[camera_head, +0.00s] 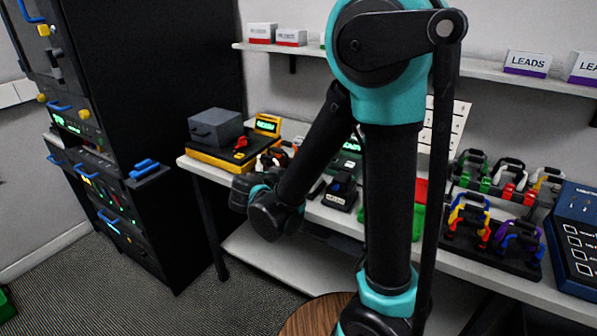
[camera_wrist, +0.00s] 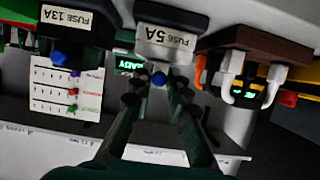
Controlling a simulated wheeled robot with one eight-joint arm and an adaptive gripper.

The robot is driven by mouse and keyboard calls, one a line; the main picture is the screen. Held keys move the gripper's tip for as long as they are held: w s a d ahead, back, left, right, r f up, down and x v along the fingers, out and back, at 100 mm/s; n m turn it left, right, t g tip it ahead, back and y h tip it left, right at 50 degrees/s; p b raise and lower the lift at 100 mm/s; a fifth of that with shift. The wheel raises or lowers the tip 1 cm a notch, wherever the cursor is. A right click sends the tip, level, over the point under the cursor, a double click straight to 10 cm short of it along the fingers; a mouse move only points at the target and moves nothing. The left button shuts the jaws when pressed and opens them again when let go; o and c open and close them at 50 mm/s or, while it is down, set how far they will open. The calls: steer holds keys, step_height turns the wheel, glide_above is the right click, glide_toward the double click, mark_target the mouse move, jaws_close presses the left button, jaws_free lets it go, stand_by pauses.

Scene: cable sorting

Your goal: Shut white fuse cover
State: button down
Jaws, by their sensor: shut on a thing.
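The white fuse cover (camera_wrist: 168,50), with a "FUSE 5A" label, is at the top middle of the upside-down wrist view, against a dark housing (camera_wrist: 172,12). A blue ball knob (camera_wrist: 159,79) sits at its near edge. My gripper (camera_wrist: 159,84) is shut on this knob, its dark fingers on either side. How far the cover is tilted is hard to tell. In the head view my gripper (camera_head: 243,188) is left of the dark fuse unit (camera_head: 340,194), partly behind my arm. I cannot make out the white cover there.
A black "FUSE 13A" unit (camera_wrist: 66,20) with a blue knob (camera_wrist: 58,58) stands beside the white one. A brown block with white and orange hooks (camera_wrist: 262,48) is on the other side. The bench (camera_head: 490,276) also carries cable racks (camera_head: 490,238) at right.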

steer(key=shift+s+a+f, duration=0.1)
steer(key=shift+s+f, duration=0.05)
steer(key=shift+f, duration=0.55)
steer(key=c, duration=1.5)
jaws_free()
steer(key=v, duration=1.2)
